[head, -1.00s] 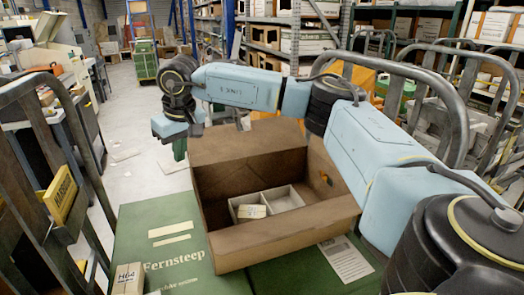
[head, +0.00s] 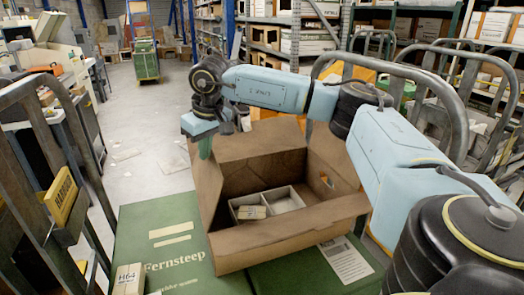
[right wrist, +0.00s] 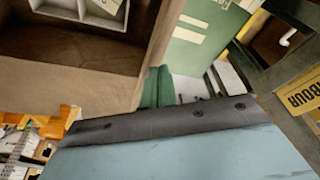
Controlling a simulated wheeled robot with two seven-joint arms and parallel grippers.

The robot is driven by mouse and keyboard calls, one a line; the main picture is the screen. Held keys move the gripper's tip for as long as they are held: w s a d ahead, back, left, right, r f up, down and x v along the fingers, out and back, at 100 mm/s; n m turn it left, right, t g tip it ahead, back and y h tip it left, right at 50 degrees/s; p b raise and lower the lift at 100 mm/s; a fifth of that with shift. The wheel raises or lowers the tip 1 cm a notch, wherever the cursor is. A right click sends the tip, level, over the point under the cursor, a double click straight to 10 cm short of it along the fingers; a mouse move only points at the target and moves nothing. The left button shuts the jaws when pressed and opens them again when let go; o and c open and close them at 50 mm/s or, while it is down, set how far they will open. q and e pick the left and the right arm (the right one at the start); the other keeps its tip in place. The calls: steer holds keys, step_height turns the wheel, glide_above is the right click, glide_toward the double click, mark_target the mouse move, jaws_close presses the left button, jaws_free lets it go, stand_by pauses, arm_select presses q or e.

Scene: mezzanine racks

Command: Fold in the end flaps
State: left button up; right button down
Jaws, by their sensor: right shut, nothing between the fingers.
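My left gripper is out of view.
Inside the box sits a pale divided tray (head: 285,199) with a small packet (head: 252,212). A small carton marked H64 (head: 128,279) and a printed sheet (head: 346,261) lie beside the box. Metal rails of carts stand left and right.

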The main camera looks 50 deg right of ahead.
steer(key=s+d, duration=0.1)
steer(key=d, duration=0.1)
steer(key=s+d, duration=0.1)
steer(key=shift+s+d, duration=0.15)
steer(key=shift+d, duration=0.25)
steer(key=shift+r, duration=0.1)
stand_by(0.4)
steer(key=w+p+v, duration=0.1)
steer(key=p+v, duration=0.5)
steer(key=shift+w+r, duration=0.25)
steer(key=shift+r, duration=0.25)
steer(key=shift+p, duration=0.3)
